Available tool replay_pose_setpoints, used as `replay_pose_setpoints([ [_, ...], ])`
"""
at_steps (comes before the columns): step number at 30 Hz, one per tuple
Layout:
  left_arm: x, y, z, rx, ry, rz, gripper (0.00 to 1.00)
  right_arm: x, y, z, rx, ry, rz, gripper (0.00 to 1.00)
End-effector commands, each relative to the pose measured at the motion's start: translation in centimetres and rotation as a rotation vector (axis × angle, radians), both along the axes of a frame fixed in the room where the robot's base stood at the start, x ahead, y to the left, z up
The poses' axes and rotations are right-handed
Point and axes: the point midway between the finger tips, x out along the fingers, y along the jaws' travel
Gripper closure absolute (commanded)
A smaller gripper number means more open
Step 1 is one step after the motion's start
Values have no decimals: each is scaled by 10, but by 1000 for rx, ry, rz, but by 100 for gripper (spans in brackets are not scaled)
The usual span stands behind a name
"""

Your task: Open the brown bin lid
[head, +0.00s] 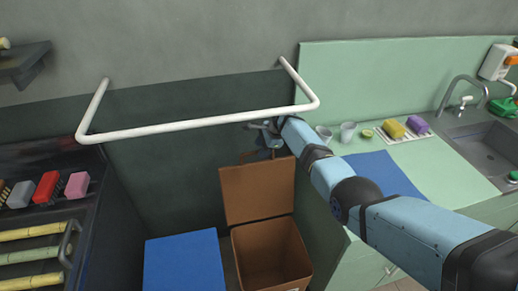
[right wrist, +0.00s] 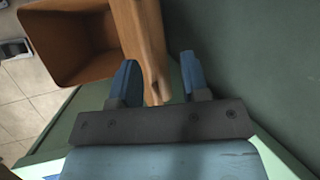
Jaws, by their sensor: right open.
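The brown bin (head: 270,262) stands on the floor below the white rail, and its open inside shows. Its brown lid (head: 258,192) is raised and stands roughly upright at the back of the bin, against the dark green wall. My right gripper (head: 259,154) is at the top edge of the lid, its fingertips partly hidden. In the right wrist view, the lid's edge (right wrist: 142,38) reaches between the open fingers of the gripper (right wrist: 158,72), and the bin's open inside (right wrist: 75,42) is at upper left. My left gripper is not in view.
A white rail (head: 205,122) juts from the wall above the bin, close to my right arm. A blue-topped block (head: 184,262) stands left of the bin. A green counter (head: 425,160) with cups, sponges and a sink is at right; a dark shelf (head: 55,215) is at left.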

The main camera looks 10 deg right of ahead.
Motion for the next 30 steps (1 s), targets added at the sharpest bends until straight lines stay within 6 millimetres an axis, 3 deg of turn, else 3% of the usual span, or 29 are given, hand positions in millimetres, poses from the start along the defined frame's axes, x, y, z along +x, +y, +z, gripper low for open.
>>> replay_pose_setpoints([
  [6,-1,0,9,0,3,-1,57,-7,-13,27,-2,-2,-1,58],
  [12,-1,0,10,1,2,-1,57,-10,-17,34,-2,1,-1,58],
  [25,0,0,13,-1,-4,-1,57,-11,-17,33,-4,0,2,58],
  [30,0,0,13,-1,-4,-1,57,-34,-26,9,-50,-33,76,58],
])
